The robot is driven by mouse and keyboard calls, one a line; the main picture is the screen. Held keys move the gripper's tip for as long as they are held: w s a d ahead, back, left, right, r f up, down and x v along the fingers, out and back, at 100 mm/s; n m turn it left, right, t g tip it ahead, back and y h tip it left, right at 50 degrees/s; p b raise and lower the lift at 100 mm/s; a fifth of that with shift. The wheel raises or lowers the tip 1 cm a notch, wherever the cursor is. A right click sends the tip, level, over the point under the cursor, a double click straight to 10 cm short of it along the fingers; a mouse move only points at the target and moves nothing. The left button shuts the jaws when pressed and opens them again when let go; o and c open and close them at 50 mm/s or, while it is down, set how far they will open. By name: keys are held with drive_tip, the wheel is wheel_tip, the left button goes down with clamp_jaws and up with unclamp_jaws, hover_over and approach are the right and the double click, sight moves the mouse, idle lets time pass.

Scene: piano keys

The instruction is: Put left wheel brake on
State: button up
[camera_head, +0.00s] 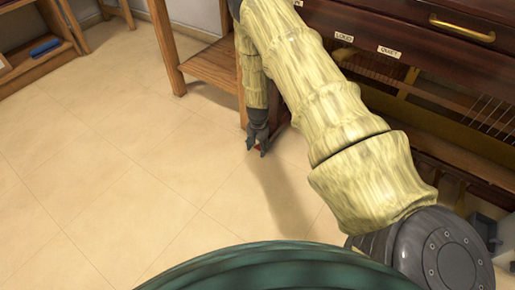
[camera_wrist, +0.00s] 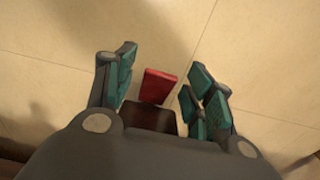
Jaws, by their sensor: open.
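A small red brake lever (camera_wrist: 158,85) shows in the wrist view, on a dark mount (camera_wrist: 150,117), standing out over the tiled floor. It lies between the two teal-padded fingers of my gripper (camera_wrist: 161,72), which are spread apart on its left and right with gaps on both sides. In the head view my gripper (camera_head: 258,147) points down close to the floor, by the lower left end of the dark wooden piano (camera_head: 440,125). Only a sliver of red shows there behind the fingers. The wheel itself is hidden, and I cannot tell how the lever is set.
A wooden side table (camera_head: 210,72) stands left of the piano, near my forearm. A wooden shelf (camera_head: 45,60) with a blue item (camera_head: 45,46) is at the far left. The tiled floor (camera_head: 120,170) between is clear. Labels and a brass handle (camera_head: 462,28) mark the piano front.

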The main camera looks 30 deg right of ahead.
drive_tip(key=c, duration=1)
drive_tip(key=shift+a+h+p, duration=0.1)
drive_tip(key=shift+h+p, duration=0.3)
drive_tip(key=shift+p, duration=0.35)
drive_tip(key=shift+s+a+f+t+h+p, duration=0.1)
drive_tip(key=shift+s+f+t+h+p, duration=0.15)
drive_tip(key=shift+p, duration=0.35)
drive_tip(key=shift+a+f+t+h+p, duration=0.15)
drive_tip(key=shift+f+t+h+p, duration=0.25)
drive_tip(key=shift+h+p, duration=0.3)
drive_tip(key=shift+a+f+t+h, duration=0.15)
drive_tip(key=shift+f+t+h, duration=0.2)
drive_tip(key=shift+f+h, duration=0.55)
drive_tip(key=shift+f+t+h+b, duration=0.1)
drive_tip(key=shift+t+h+b, duration=0.2)
drive_tip(key=shift+h+b, duration=0.3)
drive_tip(key=shift+h, duration=0.35)
